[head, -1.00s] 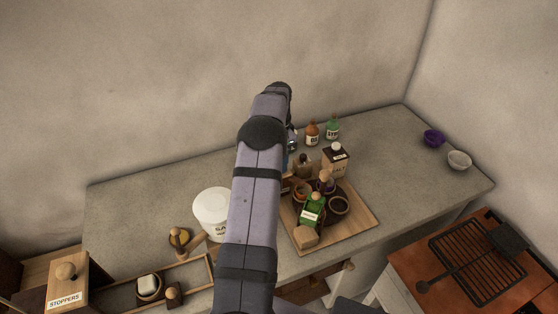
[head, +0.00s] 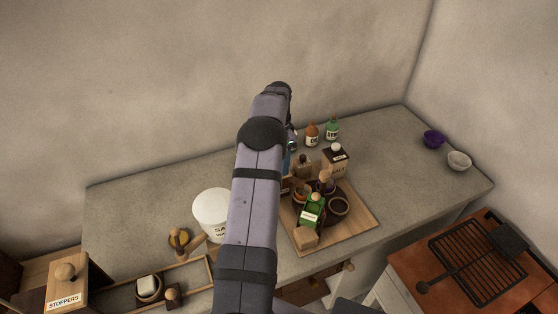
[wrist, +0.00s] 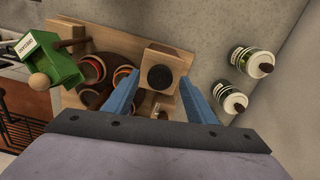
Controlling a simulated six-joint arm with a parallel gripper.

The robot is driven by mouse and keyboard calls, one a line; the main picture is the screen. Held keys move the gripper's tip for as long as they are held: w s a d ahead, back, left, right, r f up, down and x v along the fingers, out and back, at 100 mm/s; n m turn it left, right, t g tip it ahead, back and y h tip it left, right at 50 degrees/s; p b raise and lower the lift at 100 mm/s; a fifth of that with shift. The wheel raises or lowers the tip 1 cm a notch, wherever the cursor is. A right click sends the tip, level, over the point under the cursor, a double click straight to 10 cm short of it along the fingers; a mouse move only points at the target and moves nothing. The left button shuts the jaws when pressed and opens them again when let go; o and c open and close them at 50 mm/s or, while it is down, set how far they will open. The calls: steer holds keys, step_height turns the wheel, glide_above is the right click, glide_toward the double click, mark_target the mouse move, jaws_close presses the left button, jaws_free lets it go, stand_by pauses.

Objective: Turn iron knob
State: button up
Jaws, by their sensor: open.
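In the wrist view a dark round knob (wrist: 161,77), apparently the iron knob, sits on a pale wooden block (wrist: 165,57). The two blue fingers of my gripper (wrist: 161,83) are open, one on each side of the knob. I cannot tell whether either finger touches it. In the head view my arm covers the knob and most of the gripper.
An orange bottle (head: 312,134) and another green bottle (head: 332,129) stand behind. A white tub (head: 211,211) is left of my arm. The counter's right is mostly clear.

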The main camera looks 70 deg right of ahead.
steer(key=shift+r+b, duration=1.1)
steer(key=shift+r, duration=2.55)
